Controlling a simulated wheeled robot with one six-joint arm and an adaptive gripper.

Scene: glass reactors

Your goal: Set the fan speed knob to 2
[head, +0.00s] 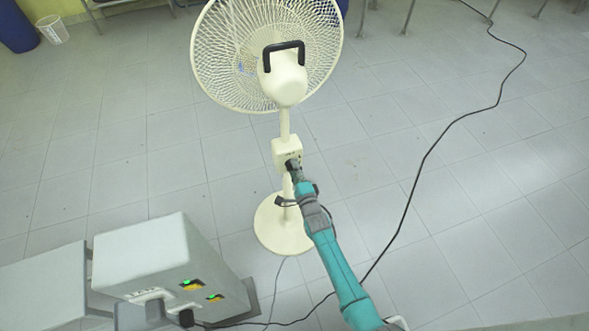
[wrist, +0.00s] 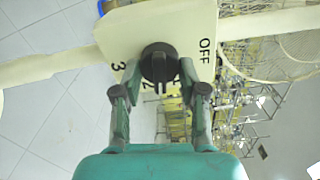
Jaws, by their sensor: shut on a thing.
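The fan speed knob (wrist: 160,63) is black and round with a raised grip. It sits on the cream control box (wrist: 150,25) of the standing fan, which also shows in the head view (head: 287,153). My gripper (wrist: 160,73) is shut on the knob, one finger on each side. "OFF" is printed right of the knob and "3" left of it. A mark below, perhaps "2", is partly hidden between knob and fingers. The "1" is not clear. The raised grip runs roughly up and down in the wrist view, but which end points is unclear.
The fan's caged head (head: 265,50) stands above the control box, and its round base (head: 283,235) is on the tiled floor. A grey-white box (head: 155,255) is at lower left. A black cable (head: 430,155) crosses the floor on the right.

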